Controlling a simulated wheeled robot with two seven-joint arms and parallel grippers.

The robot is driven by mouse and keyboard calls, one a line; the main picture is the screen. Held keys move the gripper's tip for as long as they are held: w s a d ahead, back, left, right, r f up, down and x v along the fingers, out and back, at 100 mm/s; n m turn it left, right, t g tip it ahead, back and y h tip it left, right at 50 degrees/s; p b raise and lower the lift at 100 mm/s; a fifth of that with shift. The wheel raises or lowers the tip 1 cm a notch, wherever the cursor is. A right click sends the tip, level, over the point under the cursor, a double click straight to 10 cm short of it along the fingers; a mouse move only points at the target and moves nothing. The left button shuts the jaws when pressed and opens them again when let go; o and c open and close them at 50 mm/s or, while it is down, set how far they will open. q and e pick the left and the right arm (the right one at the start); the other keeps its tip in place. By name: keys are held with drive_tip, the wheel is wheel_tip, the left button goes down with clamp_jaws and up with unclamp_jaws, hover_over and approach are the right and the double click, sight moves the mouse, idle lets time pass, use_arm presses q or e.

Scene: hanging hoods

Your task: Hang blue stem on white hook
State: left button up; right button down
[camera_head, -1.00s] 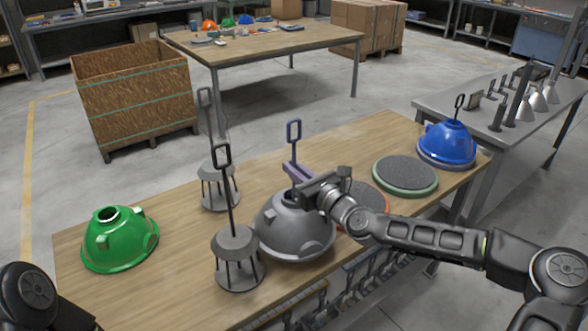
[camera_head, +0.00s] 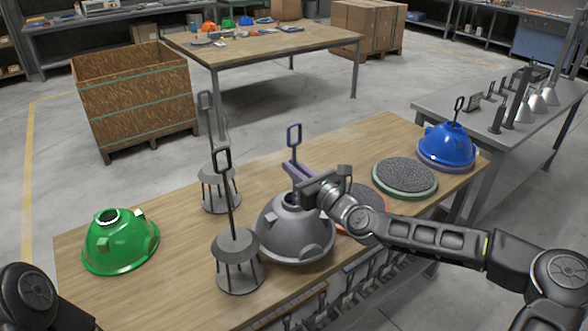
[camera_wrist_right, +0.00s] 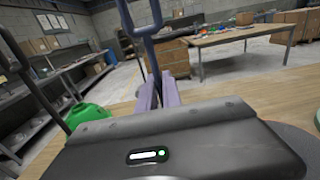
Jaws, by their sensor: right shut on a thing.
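The blue stem (camera_head: 294,152), a thin upright rod with a rectangular loop on top, stands above the opening of a grey hood (camera_head: 300,235). My right gripper (camera_head: 296,172) is shut on the stem below its loop, its purple fingers around the rod. The stem's lower end is hidden by the gripper and hood, so I cannot tell whether it is fixed to the hood. The right wrist view shows the stem (camera_wrist_right: 152,55) between the fingers (camera_wrist_right: 158,92). I cannot pick out a white hook with certainty. My left gripper is out of view.
A green hood (camera_head: 120,245) sits at the left of the wooden table. Two caged stands (camera_head: 238,245) with tall looped rods stand beside the grey hood. A round dark pad (camera_head: 405,175) and a blue hood (camera_head: 447,145) lie to the right. A grey side table (camera_head: 470,120) holds white cones.

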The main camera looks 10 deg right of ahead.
drive_tip(key=shift+d, duration=0.1)
drive_tip(key=shift+w+d+b, duration=0.2)
drive_tip(key=shift+w+d, duration=0.05)
drive_tip(key=shift+d, duration=0.35)
drive_tip(key=shift+w+d+b, duration=0.15)
drive_tip(key=shift+w+d, duration=0.05)
drive_tip(key=shift+d, duration=0.35)
drive_tip(key=shift+a+r+p, duration=0.1)
drive_tip(key=shift+r+p, duration=1.7)
drive_tip(key=shift+r, duration=0.85)
